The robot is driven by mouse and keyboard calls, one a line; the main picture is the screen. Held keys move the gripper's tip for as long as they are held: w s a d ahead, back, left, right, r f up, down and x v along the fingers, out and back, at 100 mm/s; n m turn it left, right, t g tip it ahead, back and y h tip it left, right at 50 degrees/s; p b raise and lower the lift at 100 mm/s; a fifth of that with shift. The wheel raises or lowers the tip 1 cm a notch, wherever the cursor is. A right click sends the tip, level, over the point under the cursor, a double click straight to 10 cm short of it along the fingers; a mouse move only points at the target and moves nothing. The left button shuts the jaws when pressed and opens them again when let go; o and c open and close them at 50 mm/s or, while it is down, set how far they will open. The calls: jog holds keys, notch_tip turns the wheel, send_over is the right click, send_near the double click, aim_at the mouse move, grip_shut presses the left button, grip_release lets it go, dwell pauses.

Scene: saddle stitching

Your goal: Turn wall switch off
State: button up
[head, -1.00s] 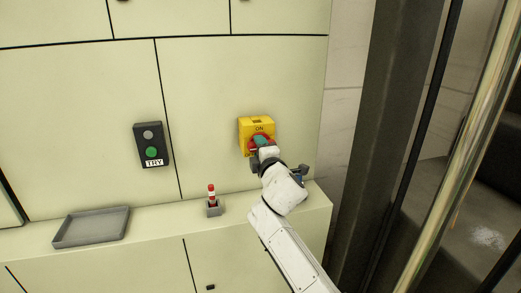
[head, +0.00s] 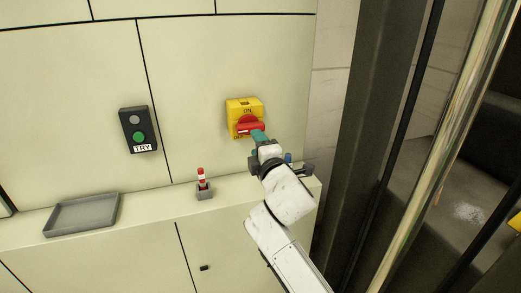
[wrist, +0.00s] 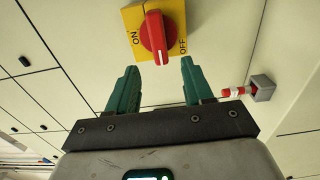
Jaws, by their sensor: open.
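The wall switch is a yellow plate (head: 233,107) with a red rotary knob (head: 248,127). In the head view, ON stands above the knob and its handle lies roughly level. In the wrist view, the yellow plate (wrist: 131,20) shows ON left and OFF lower right. There the red handle (wrist: 157,40) runs top to bottom, its lower end near OFF. My gripper (head: 258,136) is just below and right of the knob in the head view. In the wrist view my gripper (wrist: 162,68) has its teal fingers open and empty, pointing toward the knob without visible contact.
A black TRY box (head: 138,130) with a grey and a green button is on the wall at left. A grey tray (head: 82,214) and a red-and-white piece (head: 200,176) in a grey holder (head: 205,192) are on the ledge. A dark post (head: 383,130) stands at right.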

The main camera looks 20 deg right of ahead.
jog(key=shift+s, duration=1)
jog(key=s+d+f+m+g, duration=0.2)
jog(key=s+f+m+g, duration=0.15)
jog(key=s+f, duration=0.4)
jog(key=s+d+f+m+g+h, duration=0.1)
jog(key=s+d+f+m+g, duration=0.15)
jog(key=s+f+m, duration=0.4)
jog(key=s+d+f+m+g, duration=0.1)
jog(key=s+f+m+g, duration=0.15)
jog(key=s+f, duration=0.7)
jog(key=s+d+f+m+g, duration=0.1)
jog(key=s+f+m+g, duration=0.2)
jog(key=s, duration=0.9)
jog(key=s+d+f+m+g, duration=0.2)
jog(key=s+f+g, duration=0.3)
jog(key=s, duration=0.7)
jog(key=shift+s+f+m+y, duration=0.3)
jog(key=shift+s+m+y, duration=0.1)
jog(key=shift+m, duration=0.25)
